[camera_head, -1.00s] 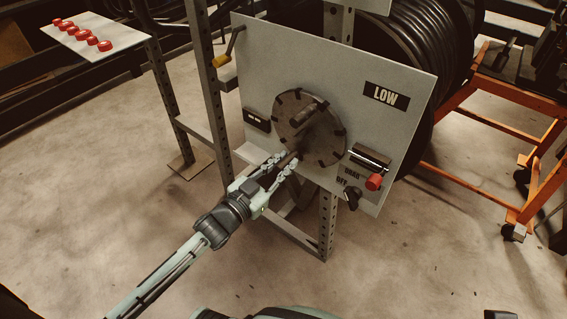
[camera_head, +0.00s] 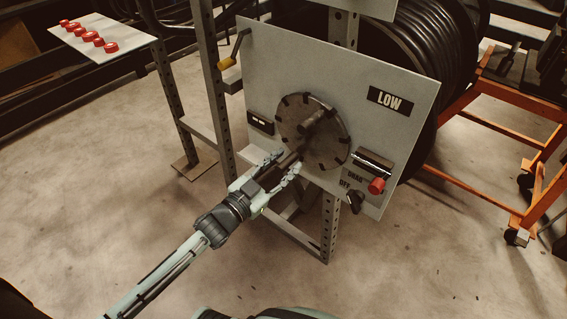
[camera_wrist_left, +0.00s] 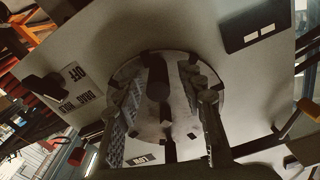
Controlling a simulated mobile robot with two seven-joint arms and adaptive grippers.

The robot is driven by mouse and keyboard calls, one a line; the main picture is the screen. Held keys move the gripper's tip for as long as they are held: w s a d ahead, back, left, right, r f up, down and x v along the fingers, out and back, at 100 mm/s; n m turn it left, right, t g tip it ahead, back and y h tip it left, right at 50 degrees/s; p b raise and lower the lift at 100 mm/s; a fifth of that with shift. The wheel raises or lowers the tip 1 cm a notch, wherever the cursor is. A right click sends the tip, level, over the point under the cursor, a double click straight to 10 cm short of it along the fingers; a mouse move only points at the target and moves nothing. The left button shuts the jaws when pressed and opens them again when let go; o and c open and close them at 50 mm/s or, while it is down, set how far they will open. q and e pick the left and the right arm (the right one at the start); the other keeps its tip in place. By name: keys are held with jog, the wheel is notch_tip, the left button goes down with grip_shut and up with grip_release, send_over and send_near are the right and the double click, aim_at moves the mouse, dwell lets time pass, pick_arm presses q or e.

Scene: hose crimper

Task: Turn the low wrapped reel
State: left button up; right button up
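The low wrapped reel (camera_head: 425,45) shows as dark coils behind a pale panel with a LOW sign (camera_head: 388,100). A round dark disc with tabs on its rim (camera_head: 330,140) is on the panel's front; it also shows in the left wrist view (camera_wrist_left: 148,128). A dark peg (camera_head: 312,122) stands out from it. My left gripper (camera_head: 286,163) is at the disc's lower left edge, its fingers apart on either side of a dark bar. In the left wrist view the fingers (camera_wrist_left: 165,115) are spread in front of the disc; contact is unclear. My right gripper is not in view.
A red knob (camera_head: 376,186) and a dark OFF/DRAG switch (camera_head: 354,203) sit at the panel's lower right. A yellow-handled crank (camera_head: 228,62) is at its upper left. An orange frame (camera_head: 480,195) stands at right. A plate with red buttons (camera_head: 90,35) is at upper left.

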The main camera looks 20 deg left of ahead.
pick_arm(q)
jog(key=v, duration=1.2)
jog(key=shift+w, duration=0.15)
jog(key=s+a+f+n+g+y+p, duration=0.3)
jog(key=a+f+n+g+y, duration=0.15)
jog(key=f+g+y, duration=0.35)
jog(key=s+f+g, duration=0.2)
jog(key=s+g, duration=0.1)
jog(key=s, duration=0.2)
jog(key=s+f+g+p, duration=0.1)
jog(key=s+f+g, duration=0.1)
jog(key=s, duration=0.4)
jog(key=shift+s+a+f+n+g, duration=0.25)
jog(key=shift+f+n+g, duration=0.1)
jog(key=shift+n+g, duration=0.15)
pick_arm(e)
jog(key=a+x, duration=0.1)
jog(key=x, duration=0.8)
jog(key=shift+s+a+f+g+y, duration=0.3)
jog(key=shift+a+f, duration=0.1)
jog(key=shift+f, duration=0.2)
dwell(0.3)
pick_arm(q)
jog(key=shift+c, duration=0.6)
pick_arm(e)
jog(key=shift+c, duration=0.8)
